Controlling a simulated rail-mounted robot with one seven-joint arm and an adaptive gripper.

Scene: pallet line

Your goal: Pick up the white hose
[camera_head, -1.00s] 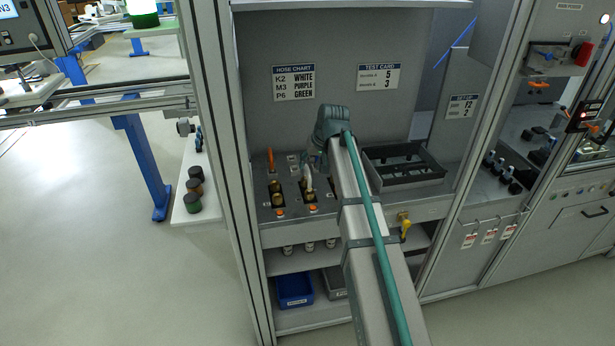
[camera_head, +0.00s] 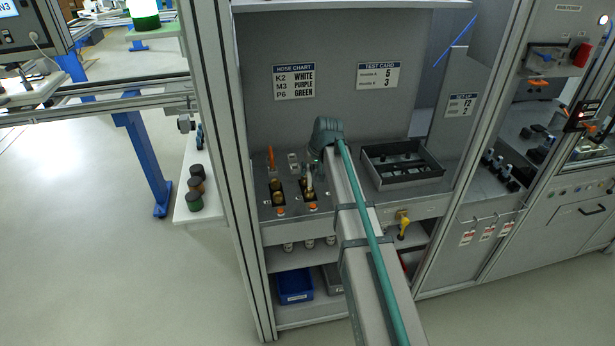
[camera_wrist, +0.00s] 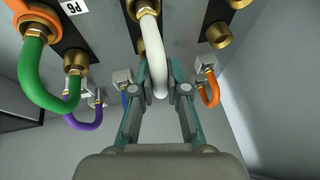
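The white hose (camera_wrist: 154,48) hangs as a loop from a brass fitting at the top middle of the wrist view. My gripper (camera_wrist: 159,75) has one finger on each side of the loop, drawn in close against it, and looks shut on it. The loop's upper end is still at its fitting; its other end is hidden. In the head view my gripper (camera_head: 311,168) is at the sloped fitting panel (camera_head: 262,205), where the hose shows only as a small pale strip (camera_head: 309,184).
A green hose (camera_wrist: 36,75), a purple hose (camera_wrist: 84,124) and an orange hose (camera_wrist: 211,95) hang close by. A grey tray (camera_head: 408,182) stands right of my arm. A hose chart (camera_head: 294,82) is on the back wall. A cabinet post (camera_head: 225,170) stands at left.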

